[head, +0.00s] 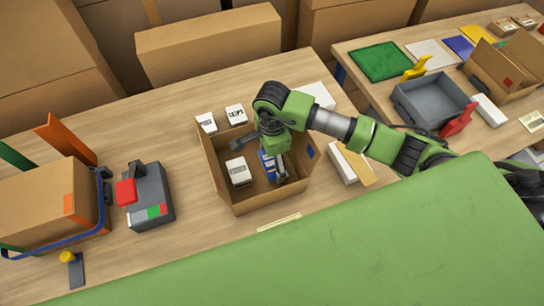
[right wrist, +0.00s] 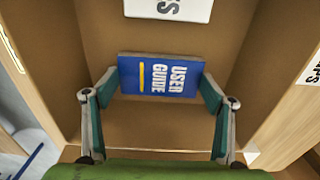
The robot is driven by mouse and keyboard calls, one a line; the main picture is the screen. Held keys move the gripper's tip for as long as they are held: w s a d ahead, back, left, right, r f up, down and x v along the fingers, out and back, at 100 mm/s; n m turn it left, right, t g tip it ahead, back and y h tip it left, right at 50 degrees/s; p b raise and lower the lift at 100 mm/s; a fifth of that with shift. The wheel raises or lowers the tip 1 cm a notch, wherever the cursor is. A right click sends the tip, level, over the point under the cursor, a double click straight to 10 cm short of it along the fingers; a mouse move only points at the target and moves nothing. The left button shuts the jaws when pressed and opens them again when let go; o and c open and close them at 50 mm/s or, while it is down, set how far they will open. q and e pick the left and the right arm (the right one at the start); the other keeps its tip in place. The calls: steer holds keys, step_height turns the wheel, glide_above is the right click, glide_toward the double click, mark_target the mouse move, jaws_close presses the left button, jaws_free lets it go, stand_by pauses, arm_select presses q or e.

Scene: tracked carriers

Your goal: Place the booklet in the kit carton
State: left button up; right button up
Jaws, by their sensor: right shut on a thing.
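The booklet, blue with "USER GUIDE" on it, is inside the open kit carton in the head view (head: 267,166) and the right wrist view (right wrist: 160,77). The brown kit carton (head: 272,204) stands on the bench with its flaps open. My right gripper (head: 277,172) reaches down into the carton. In the right wrist view its two fingers (right wrist: 158,92) are shut on the booklet's sides. Whether the booklet touches the carton floor I cannot tell. A small white box (head: 238,171) lies in the carton, left of the booklet. My left gripper is not in view.
Two small white boxes (head: 236,114) (head: 206,122) stand behind the carton. A grey device with a red part (head: 152,198) and a closed carton in a blue frame (head: 48,203) are at left. A white box (head: 342,165) lies right of the carton. A grey tray (head: 432,98) is on the far right table.

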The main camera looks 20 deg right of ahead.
mark_target(272, 162)
steer(key=o, duration=1.3)
steer(key=shift+f, duration=0.1)
steer(key=shift+c, duration=0.2)
steer(key=shift+r, duration=0.3)
step_height(272, 162, up, 12)
steer(key=b, duration=0.3)
steer(key=shift+f, duration=0.15)
